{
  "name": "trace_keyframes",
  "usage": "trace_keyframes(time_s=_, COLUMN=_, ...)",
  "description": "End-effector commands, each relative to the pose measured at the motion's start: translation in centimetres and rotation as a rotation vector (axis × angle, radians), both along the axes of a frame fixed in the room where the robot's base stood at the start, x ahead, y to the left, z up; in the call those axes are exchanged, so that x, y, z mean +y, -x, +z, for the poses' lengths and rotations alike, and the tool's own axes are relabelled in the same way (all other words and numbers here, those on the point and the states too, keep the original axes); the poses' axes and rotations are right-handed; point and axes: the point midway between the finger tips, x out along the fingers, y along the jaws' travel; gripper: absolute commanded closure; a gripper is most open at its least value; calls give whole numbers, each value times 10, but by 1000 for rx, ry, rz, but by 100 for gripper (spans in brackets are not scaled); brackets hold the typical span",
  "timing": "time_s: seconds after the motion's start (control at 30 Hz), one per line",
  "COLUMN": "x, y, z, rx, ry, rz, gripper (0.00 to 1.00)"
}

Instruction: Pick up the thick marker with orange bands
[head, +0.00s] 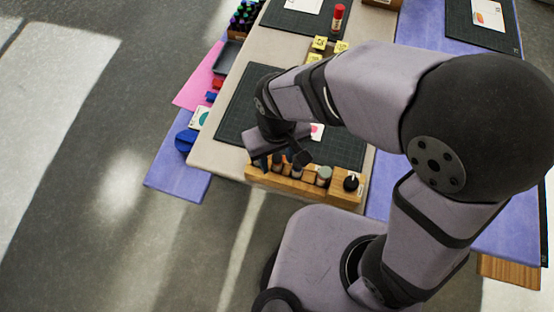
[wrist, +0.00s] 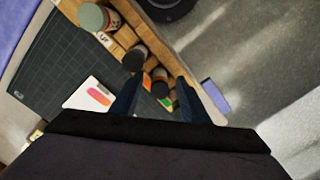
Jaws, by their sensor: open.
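A wooden rack (head: 258,178) at the table's near edge holds several thick markers. In the wrist view, a marker with an orange band (wrist: 160,88) and a dark top stands in the rack, between the fingertips in the picture. A dark-capped marker (wrist: 135,59) stands beside it, with some orange showing next to it. I cannot tell whether that orange belongs to the same marker. My gripper (wrist: 158,80) is open and empty, with one finger on each side of the orange-banded marker in view. In the head view my gripper hangs over the rack, and my arm hides part of it.
A marker with a grey-green top (wrist: 92,16) stands further along the rack. A dark cutting mat (head: 235,117) with a white card (wrist: 92,96) lies behind the rack. Yellow blocks (head: 320,43) and a red marker (head: 338,17) stand further back.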

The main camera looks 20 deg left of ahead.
Motion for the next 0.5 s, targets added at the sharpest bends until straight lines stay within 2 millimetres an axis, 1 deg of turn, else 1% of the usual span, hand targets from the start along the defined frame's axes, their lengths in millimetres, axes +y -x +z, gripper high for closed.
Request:
trace_keyframes(time_s=0.03, x=-1, y=1, z=-6, rx=2, ry=3, rz=0, gripper=58)
trace_keyframes(time_s=0.13, x=-1, y=0, z=-11, rx=1, ry=1, rz=0, gripper=58)
trace_keyframes(time_s=0.37, x=0, y=0, z=-12, rx=0, ry=0, rz=0, gripper=58)
trace_keyframes(time_s=0.4, x=0, y=0, z=-12, rx=0, ry=0, rz=0, gripper=63)
trace_keyframes(time_s=0.47, x=0, y=0, z=-12, rx=0, ry=0, rz=0, gripper=78)
trace_keyframes(time_s=0.5, x=0, y=0, z=-12, rx=0, ry=0, rz=0, gripper=87)
